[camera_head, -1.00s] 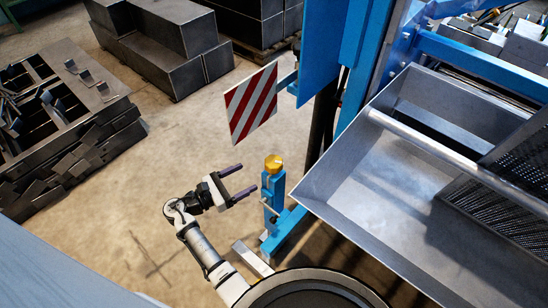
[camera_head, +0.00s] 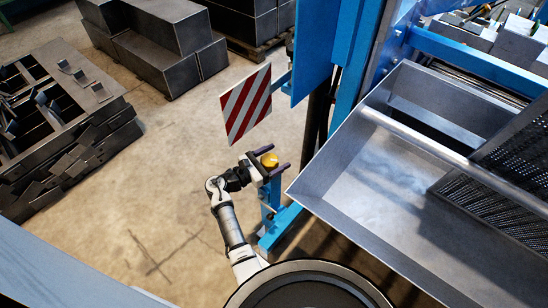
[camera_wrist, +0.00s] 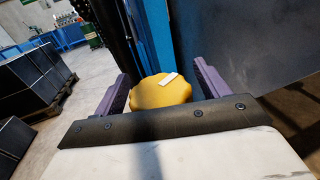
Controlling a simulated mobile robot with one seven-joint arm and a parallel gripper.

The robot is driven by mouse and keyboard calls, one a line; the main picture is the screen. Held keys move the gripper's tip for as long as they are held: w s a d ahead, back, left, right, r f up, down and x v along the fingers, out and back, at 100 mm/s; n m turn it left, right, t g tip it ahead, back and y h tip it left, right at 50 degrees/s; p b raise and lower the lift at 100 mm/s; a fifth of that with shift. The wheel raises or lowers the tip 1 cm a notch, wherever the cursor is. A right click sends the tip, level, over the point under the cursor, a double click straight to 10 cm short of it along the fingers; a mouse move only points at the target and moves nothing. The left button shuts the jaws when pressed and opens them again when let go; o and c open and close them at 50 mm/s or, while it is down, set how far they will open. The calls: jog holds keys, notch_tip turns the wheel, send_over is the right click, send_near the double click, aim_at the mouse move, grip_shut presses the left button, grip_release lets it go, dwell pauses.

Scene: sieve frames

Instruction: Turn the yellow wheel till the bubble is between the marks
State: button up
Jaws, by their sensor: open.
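The yellow wheel (camera_head: 270,160) sits on top of a blue post (camera_head: 271,194) beside the metal trough. In the wrist view the wheel (camera_wrist: 161,91) has a scalloped edge and a small white mark on top. My gripper (camera_head: 270,150) is open, with one purple finger on each side of the wheel. In the wrist view my gripper (camera_wrist: 163,80) shows gaps between the wheel and both fingers, so I see no clear contact. No bubble or level marks can be made out in either view.
A large metal trough (camera_head: 345,170) stands close on the right of the post. A red-and-white striped plate (camera_head: 246,104) hangs just behind and left of the wheel. Dark metal boxes (camera_head: 160,55) stand at the back left.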

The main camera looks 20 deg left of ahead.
jog(key=c, duration=1)
jog(key=shift+o, duration=0.2)
jog(key=shift+r+p, duration=0.1)
jog(key=shift+p, duration=0.3)
jog(key=shift+n+t+y+p, duration=0.7)
jog(key=shift+n+y+p, duration=0.2)
jog(key=shift+y+p, duration=0.25)
jog(key=shift+w+a+n+t+y+p, duration=0.15)
jog(key=shift+n+t+y+p, duration=0.2)
jog(key=shift+n+y, duration=0.55)
jog(key=shift+s+a+n+t+y+p, duration=0.15)
jog(key=shift+n+t+y+p, duration=0.25)
jog(key=shift+y, duration=0.85)
jog(key=shift+w+a+n+t+y+p, duration=0.15)
jog(key=shift+n+t+y, duration=0.1)
jog(key=shift+n+y, duration=0.7)
jog(key=shift+y, duration=0.25)
jog(key=o, duration=1)
jog(key=shift+c, duration=0.2)
